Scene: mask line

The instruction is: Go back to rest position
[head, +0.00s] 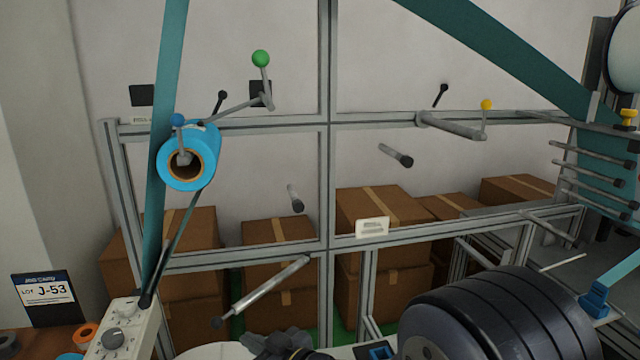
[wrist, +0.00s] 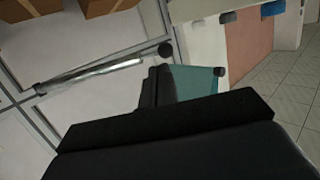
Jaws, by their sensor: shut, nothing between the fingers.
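My gripper shows in the wrist view (wrist: 155,86) as dark fingers beyond the broad black wrist body. The fingers are together, with nothing seen between them. A grey metal rod with a dark tip (wrist: 95,74) lies left of the fingers in that view, and a teal surface (wrist: 196,82) shows just to their right. In the head view, dark parts that may be my gripper show at the bottom edge, largely cut off, so its pose there is hard to tell.
In the head view, a blue roll (head: 190,176) hangs on the grey frame (head: 324,150). Levers with green (head: 261,58) and yellow (head: 487,104) knobs stick out. Cardboard boxes (head: 380,205) stand behind.

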